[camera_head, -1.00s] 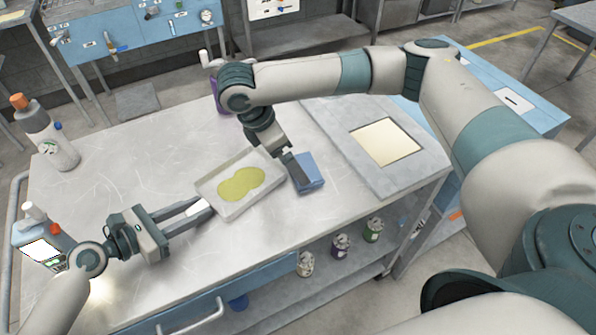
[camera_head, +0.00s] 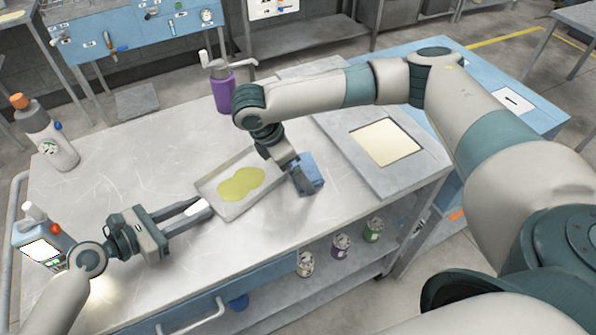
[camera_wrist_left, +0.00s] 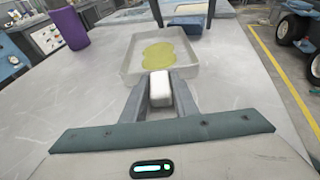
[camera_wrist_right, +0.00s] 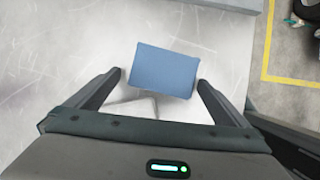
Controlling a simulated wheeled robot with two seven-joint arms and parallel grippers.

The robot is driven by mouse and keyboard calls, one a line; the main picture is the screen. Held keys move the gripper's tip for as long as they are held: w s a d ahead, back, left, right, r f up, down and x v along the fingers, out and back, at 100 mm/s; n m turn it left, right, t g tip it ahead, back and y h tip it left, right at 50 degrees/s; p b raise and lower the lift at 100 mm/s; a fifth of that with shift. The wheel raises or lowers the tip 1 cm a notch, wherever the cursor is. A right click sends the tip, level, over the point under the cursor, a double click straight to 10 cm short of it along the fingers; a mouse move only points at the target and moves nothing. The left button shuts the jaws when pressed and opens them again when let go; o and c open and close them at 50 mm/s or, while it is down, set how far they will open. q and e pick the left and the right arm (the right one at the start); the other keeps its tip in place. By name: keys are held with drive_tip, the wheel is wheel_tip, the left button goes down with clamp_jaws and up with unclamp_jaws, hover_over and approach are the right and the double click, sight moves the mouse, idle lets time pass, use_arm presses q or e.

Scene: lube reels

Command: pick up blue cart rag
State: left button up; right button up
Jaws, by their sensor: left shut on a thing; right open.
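The blue cart rag (camera_head: 312,174) is a folded rectangular block on the metal table, just right of the drip tray. It also shows in the right wrist view (camera_wrist_right: 165,72) and at the back of the left wrist view (camera_wrist_left: 187,23). My right gripper (camera_wrist_right: 160,80) is open, with its fingertips on either side of the rag's near part; contact cannot be told. In the head view it partly hides the rag's left side. My left gripper (camera_head: 203,207) is shut on a white block-like piece (camera_wrist_left: 160,88) at the tray's near edge.
The shallow grey tray (camera_head: 208,187) holds yellow-green liquid (camera_head: 240,183). A purple pump bottle (camera_head: 223,93) stands behind it. A grey panel with a cream inset (camera_head: 386,142) lies to the right.

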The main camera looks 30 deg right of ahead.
drive_tip(key=shift+c, duration=0.6)
drive_tip(key=c, duration=1)
drive_tip(key=shift+o, duration=0.2)
drive_tip(key=shift+r, duration=0.1)
wheel_tip(320, 180, up, 10)
